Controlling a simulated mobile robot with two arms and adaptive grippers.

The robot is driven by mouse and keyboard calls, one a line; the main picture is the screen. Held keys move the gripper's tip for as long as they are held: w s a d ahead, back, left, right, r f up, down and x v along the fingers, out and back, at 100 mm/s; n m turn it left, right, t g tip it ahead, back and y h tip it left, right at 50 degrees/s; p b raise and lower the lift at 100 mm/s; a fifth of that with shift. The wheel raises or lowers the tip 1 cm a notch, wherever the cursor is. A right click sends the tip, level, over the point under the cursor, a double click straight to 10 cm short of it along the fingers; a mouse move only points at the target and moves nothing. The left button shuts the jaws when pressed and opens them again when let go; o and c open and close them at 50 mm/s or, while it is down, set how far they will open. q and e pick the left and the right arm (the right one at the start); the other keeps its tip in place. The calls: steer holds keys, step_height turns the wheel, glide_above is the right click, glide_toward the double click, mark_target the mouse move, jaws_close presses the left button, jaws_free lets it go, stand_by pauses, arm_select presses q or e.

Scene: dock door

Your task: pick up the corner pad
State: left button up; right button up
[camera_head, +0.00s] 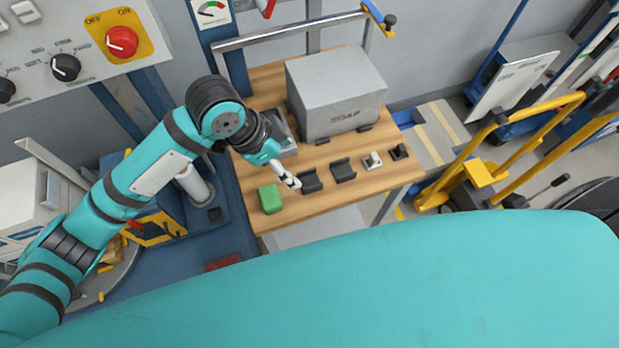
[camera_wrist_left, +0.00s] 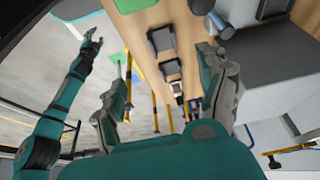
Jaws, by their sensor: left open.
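Several small pieces stand in a row along the front of the wooden table: a green block (camera_head: 270,198), a dark angled pad (camera_head: 310,181), a second dark pad (camera_head: 343,170), a light grey piece (camera_head: 373,161) and a small dark piece (camera_head: 398,152). I take the dark angled pieces to be corner pads, but cannot tell which one is meant. My left gripper (camera_head: 289,181) is open and empty, between the green block and the nearest dark pad. The left wrist view shows a dark pad (camera_wrist_left: 161,40) between and beyond its fingers. My right gripper (camera_wrist_left: 92,42) is small at the left there.
A large grey box (camera_head: 336,92) stands on the table (camera_head: 330,205) behind the row, close to the pieces. A grey tray (camera_head: 284,135) lies left of it. A metal rail runs along the back. Yellow handrails (camera_head: 540,107) stand right of the table.

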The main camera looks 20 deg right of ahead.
arm_select(q)
steer(key=p, duration=0.1)
glide_toward(312, 182)
steer(key=shift+s+d+f, duration=0.25)
steer(key=shift+d+f, duration=0.1)
steer(key=shift+f, duration=0.35)
steer(key=x, duration=0.1)
steer(key=p+x, duration=0.1)
steer(key=x, duration=0.2)
steer(key=shift+w+f+p, duration=0.2)
steer(key=shift+w+p, duration=0.1)
steer(key=shift+p, duration=0.05)
steer(key=shift+d+f, duration=0.25)
steer(key=shift+f, duration=0.3)
steer(key=c, duration=1)
steer(key=shift+r, duration=0.1)
steer(key=shift+c, duration=0.2)
